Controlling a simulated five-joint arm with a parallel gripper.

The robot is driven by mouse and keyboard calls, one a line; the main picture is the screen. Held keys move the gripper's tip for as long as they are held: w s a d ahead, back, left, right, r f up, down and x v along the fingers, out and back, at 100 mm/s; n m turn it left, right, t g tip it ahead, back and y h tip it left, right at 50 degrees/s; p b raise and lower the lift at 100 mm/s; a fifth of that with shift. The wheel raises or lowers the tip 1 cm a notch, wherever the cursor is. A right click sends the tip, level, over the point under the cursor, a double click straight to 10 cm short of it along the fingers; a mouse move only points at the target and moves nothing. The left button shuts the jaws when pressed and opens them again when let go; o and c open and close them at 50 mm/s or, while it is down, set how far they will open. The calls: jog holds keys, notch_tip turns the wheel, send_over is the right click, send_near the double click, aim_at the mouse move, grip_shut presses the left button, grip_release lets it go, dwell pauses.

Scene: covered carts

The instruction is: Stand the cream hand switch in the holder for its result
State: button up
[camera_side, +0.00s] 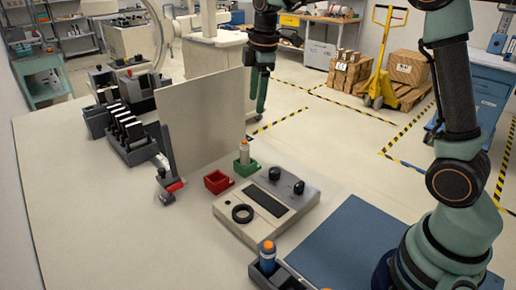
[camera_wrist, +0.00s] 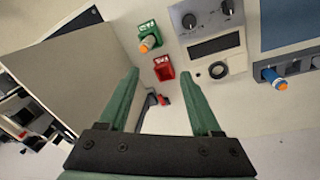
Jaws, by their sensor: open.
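The cream hand switch (camera_side: 244,153), with an orange top, stands upright in the green holder (camera_side: 246,168). In the wrist view the cream switch (camera_wrist: 149,43) also sits in the green holder (camera_wrist: 149,30). The red holder (camera_side: 218,182) beside it is empty; it also shows in the wrist view (camera_wrist: 164,70). My gripper (camera_side: 261,108) is raised above and behind the holders in the side view, apart from the switch. In the wrist view my gripper (camera_wrist: 160,76) has its fingers spread with nothing between them.
A tester box (camera_side: 265,203) with knobs, a dark display and a ring stands right of the holders. A blue hand switch (camera_side: 267,257) stands in a grey rack at the front. An upright beige panel (camera_side: 205,120) stands behind the red holder. A blue mat (camera_side: 350,240) lies right.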

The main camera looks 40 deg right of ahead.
jog(key=s+a+m+t, duration=0.1)
jog(key=s+m+t, duration=0.2)
jog(key=s+m, duration=0.9)
jog(key=shift+s+a+r+t, duration=0.25)
jog(key=shift+s+t, duration=0.15)
jog(key=shift+s, duration=3.25)
